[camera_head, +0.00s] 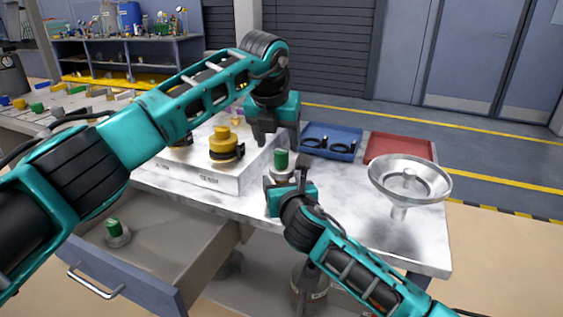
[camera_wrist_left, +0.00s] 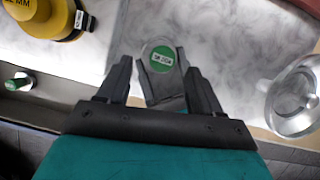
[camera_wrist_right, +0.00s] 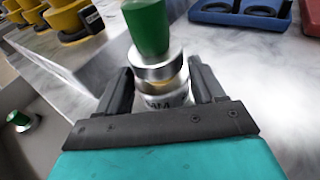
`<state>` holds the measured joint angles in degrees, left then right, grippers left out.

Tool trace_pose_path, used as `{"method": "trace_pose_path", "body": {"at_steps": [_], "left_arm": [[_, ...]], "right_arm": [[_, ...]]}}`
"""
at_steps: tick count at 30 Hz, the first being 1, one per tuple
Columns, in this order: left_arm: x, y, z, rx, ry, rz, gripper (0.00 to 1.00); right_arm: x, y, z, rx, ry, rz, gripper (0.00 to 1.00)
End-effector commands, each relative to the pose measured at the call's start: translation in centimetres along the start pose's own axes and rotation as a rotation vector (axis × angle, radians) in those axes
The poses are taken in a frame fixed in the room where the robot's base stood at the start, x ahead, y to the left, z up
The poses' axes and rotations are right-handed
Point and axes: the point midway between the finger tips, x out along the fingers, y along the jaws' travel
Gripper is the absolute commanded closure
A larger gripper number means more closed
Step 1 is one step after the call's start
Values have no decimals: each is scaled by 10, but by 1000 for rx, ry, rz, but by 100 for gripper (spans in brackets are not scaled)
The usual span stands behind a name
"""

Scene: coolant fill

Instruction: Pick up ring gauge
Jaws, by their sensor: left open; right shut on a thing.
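A silver gauge with a green top (camera_head: 281,159) stands upright over the table, in the jaws of my right gripper (camera_head: 284,180). The right wrist view shows its green handle (camera_wrist_right: 147,28) above silver collars, with the lower body between the fingers. Whether it touches the table is unclear. My left gripper (camera_head: 279,138) is open and empty, pointing down above the green top. The left wrist view shows the labelled green top (camera_wrist_left: 162,58) just beyond and between its open fingers. A similar green-topped gauge (camera_head: 117,234) stands in the open drawer. I cannot tell which part is called the ring gauge.
A white block (camera_head: 222,182) with yellow parts stands left of the grippers. A blue tray (camera_head: 318,131) holding black rings and an empty red tray (camera_head: 400,146) lie behind. A metal funnel (camera_head: 410,182) stands at right. The table between gauge and funnel is clear.

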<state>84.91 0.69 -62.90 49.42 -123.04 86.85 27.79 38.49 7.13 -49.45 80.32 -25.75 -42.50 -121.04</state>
Motion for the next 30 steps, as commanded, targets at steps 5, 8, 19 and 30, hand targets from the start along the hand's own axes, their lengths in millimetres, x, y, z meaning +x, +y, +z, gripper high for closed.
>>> {"method": "trace_pose_path", "body": {"at_steps": [5, 8, 19, 30], "left_arm": [[19, -2, 0, 0, 4, -1, 34], [32, -4, 2, 0, 3, -1, 34], [53, -3, 3, 0, 0, -1, 34], [53, -3, 3, 0, 0, -1, 59]], "right_arm": [[0, -1, -4, -2, 8, -3, 66], [0, -1, -4, -2, 8, -3, 66], [0, -1, -4, -2, 8, -4, 66], [0, -1, -4, -2, 8, -4, 66]]}}
